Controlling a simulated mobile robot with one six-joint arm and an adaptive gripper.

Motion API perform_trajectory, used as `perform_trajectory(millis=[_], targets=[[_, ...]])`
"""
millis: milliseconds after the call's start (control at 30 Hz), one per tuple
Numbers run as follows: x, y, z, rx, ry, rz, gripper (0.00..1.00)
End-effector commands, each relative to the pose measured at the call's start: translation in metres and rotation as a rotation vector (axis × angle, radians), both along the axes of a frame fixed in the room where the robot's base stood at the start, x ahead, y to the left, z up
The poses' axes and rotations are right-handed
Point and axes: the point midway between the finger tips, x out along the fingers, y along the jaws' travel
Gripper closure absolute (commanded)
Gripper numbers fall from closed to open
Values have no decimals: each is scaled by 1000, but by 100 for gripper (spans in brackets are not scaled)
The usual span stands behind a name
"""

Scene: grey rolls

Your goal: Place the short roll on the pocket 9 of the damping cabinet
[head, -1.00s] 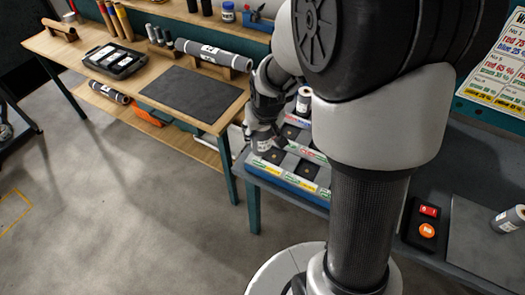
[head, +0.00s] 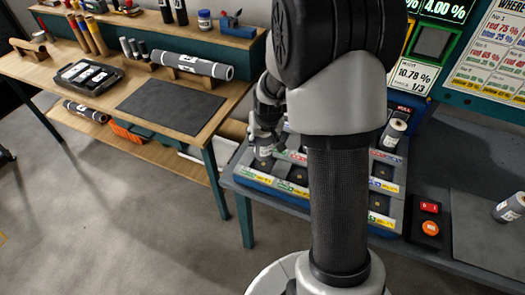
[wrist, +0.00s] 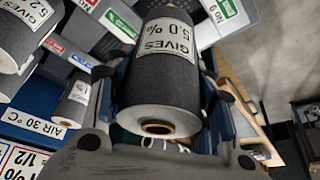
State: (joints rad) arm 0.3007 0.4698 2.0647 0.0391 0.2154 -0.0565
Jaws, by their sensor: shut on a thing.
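My gripper (head: 264,133) is shut on a short grey roll (head: 263,151) with a white label, over the left part of the damping cabinet. In the wrist view the held roll (wrist: 162,85) reads "GIVES 5.0 %" and sits between the fingers of my gripper (wrist: 165,112). The damping cabinet (head: 240,178) is a blue-edged tray of dark pockets with coloured labels. A "No 9" label (wrist: 228,10) shows at the top of the wrist view, beyond the held roll. My arm hides the middle of the cabinet. I cannot tell whether the roll touches a pocket.
Another roll (head: 394,134) stands at the cabinet's back right. A wooden bench (head: 120,75) with a long roll (head: 192,65) is at the left.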

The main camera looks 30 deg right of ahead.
Motion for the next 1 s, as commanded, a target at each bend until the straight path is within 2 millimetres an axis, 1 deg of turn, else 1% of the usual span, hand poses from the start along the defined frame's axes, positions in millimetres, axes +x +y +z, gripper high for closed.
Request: perform_trajectory(millis=[33,167,400,467,667,800,833,1000], targets=[[0,0,-4,0,-1,0,81],[0,0,-11,0,-1,0,81],[0,0,-47,0,1,1,81],[0,0,-50,-1,-1,1,81],[1,0,-48,-1,-3,1,81],[1,0,-52,-1,-2,1,81],[0,0,-52,-1,-1,1,51],[0,0,-51,-1,-1,1,39]])
